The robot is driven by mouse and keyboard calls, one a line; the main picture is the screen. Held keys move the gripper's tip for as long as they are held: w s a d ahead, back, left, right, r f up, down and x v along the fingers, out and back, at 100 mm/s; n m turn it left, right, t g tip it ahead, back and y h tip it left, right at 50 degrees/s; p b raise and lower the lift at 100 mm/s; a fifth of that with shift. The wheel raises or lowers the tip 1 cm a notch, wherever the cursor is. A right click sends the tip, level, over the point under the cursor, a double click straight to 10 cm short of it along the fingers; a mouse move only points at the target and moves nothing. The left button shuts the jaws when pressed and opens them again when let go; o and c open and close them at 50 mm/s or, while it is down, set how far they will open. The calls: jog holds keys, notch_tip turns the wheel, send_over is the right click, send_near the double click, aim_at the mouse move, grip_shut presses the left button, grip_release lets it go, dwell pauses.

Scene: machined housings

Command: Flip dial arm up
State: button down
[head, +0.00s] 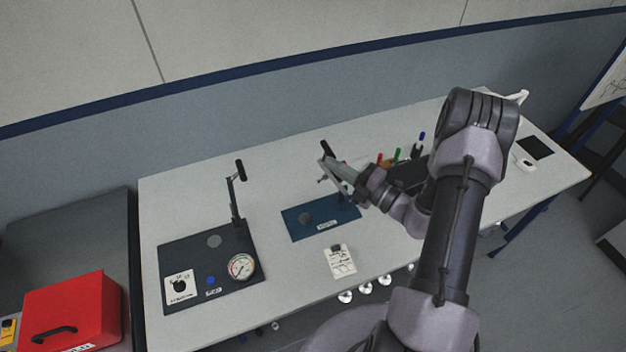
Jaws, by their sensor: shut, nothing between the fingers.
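A dark base plate (195,262) at the left of the table carries a round dial gauge (241,267), a white panel with a black knob (180,287) and a blue button. A thin dark arm (235,205) with a black handle stands roughly upright at its back right corner. A blue base plate (300,222) to its right has a second arm with a black handle (325,148), partly hidden by my gripper. My gripper (323,169) is shut and empty above the blue plate, close to that second arm. I cannot tell whether they touch.
A small white labelled box (340,261) lies in front of the blue plate. Several coloured markers (397,154) stand behind my wrist. A red box (72,308) is at the lower left. The table (285,285) is clear between the two plates.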

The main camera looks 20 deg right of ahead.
jog(key=d+m+t+b, duration=0.2)
jog(key=d+m, duration=0.3)
jog(key=d, duration=0.9)
jog(key=shift+r+t+b, duration=0.4)
jog(key=shift+b, duration=0.45)
jog(key=shift+d, duration=0.1)
jog(key=shift+s+r, duration=0.1)
